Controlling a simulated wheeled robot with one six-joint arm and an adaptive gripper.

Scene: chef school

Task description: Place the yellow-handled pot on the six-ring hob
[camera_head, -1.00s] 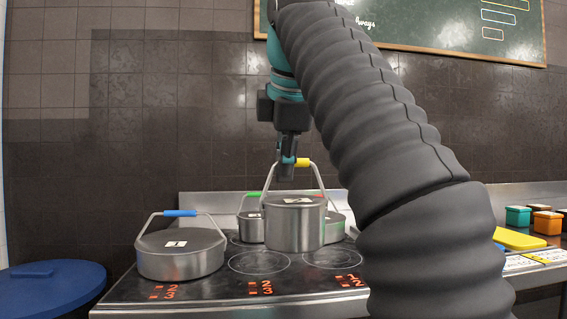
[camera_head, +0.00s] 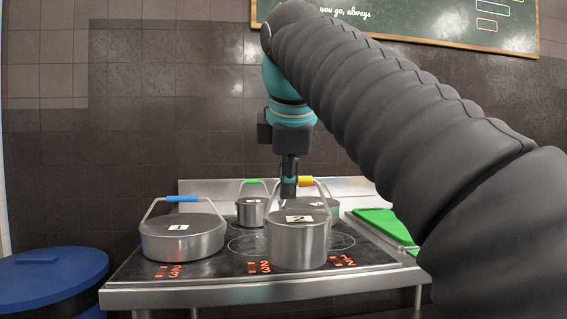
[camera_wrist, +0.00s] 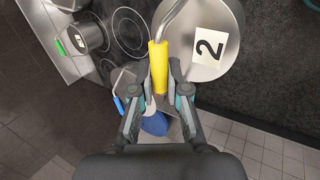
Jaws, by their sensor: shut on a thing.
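The yellow-handled pot (camera_head: 298,245) is a steel pot with a flat lid and a white label reading 2. It looks upright. My gripper (camera_head: 289,186) is shut on its yellow handle (camera_wrist: 158,66), directly above the pot. In the wrist view the lid (camera_wrist: 208,35) is to the right of the fingers. The six-ring hob (camera_head: 215,275) has a dark top with red digits. The pot appears over its front middle part, hiding some rings; I cannot tell whether its base touches the surface. The hob also shows in the wrist view (camera_wrist: 70,68).
A blue-handled pot (camera_head: 183,240) labelled 1 stands on the hob's left. A small green-handled pot (camera_head: 250,212) and another pot (camera_head: 333,208) stand at the back. A green board (camera_head: 385,226) lies right of the hob. A blue round lid (camera_head: 45,277) is at far left.

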